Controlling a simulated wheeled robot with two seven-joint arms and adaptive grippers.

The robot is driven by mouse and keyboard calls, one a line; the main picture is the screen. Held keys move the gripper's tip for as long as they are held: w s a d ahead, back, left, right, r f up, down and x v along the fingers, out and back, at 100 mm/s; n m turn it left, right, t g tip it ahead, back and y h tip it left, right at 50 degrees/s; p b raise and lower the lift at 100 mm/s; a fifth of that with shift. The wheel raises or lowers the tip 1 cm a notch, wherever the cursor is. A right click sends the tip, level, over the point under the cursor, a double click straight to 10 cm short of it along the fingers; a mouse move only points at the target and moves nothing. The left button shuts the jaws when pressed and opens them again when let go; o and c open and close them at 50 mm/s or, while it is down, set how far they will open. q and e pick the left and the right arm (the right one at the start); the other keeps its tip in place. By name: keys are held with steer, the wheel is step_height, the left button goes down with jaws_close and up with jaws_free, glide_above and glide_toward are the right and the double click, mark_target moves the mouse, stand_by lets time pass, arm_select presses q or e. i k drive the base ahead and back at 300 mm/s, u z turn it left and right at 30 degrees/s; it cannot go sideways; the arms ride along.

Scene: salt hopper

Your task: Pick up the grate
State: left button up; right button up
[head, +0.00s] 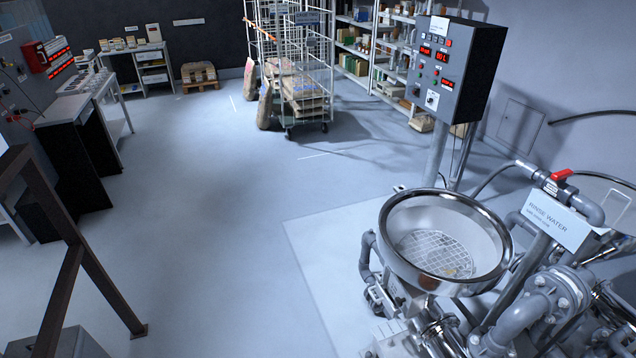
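The grate (436,254) is a round metal grid with square openings. It lies low inside the round steel hopper (400,272), which stands at the lower right of the head view. Brownish and pale bits show under or on the grate near its right front part. The near edge of the grate is partly cut off by the hopper's front rim. Neither my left gripper nor my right gripper is in view.
A control box (458,68) on a post stands behind the hopper. Pipes with a red-handled valve (562,175) and a rinse water sign (561,219) crowd its right side. A brown metal frame (62,225) stands at left. A wheeled cage (304,75) stands far back. The middle floor is clear.

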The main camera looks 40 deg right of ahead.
mark_target(454, 272)
steer(key=z, duration=0.2)
steer(key=i, duration=1.3)
steer(key=z, duration=1.4)
steer(key=i, duration=0.85)
steer(key=z, duration=0.95)
